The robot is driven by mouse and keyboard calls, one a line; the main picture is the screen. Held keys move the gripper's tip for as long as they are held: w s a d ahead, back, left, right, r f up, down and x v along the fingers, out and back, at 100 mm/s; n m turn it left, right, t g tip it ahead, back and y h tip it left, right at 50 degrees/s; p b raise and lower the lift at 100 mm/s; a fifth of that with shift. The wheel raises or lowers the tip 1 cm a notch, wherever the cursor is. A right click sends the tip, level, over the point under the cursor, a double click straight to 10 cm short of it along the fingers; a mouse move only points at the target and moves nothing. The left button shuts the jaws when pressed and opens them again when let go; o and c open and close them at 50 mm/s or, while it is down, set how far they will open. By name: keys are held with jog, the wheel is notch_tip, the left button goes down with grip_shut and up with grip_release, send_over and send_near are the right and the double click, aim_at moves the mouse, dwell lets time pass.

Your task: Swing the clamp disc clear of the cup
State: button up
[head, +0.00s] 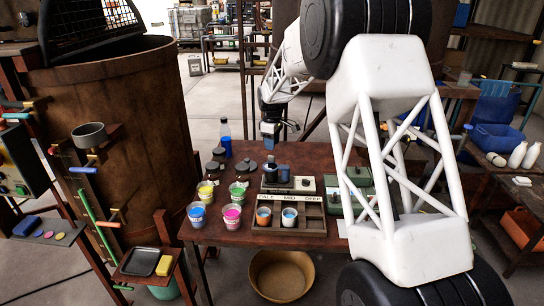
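My gripper (270,139) hangs at the end of my white arm, pointing down above the back of the brown table. It is small and dark here, and I cannot tell whether its fingers are open or shut. In front of it and lower stands a small machine with a pale front panel (304,184). On the machine are a dark round part (270,173) and a blue-grey upright cylinder (284,173). These may be the clamp disc and the cup, but they are too small to tell apart surely. A visible gap seems to separate the gripper from them.
Open cups of yellow (206,193), green (238,193), blue (197,215) and pink (232,216) stand on the table's left. A labelled rack (288,238) holds two cups. A blue bottle (226,138), dark lidded pots and a green box (350,192) stand near. A large rusty vat (120,130) bounds the left.

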aim_at(272, 156)
jog(key=shift+f, duration=3.1)
grip_shut()
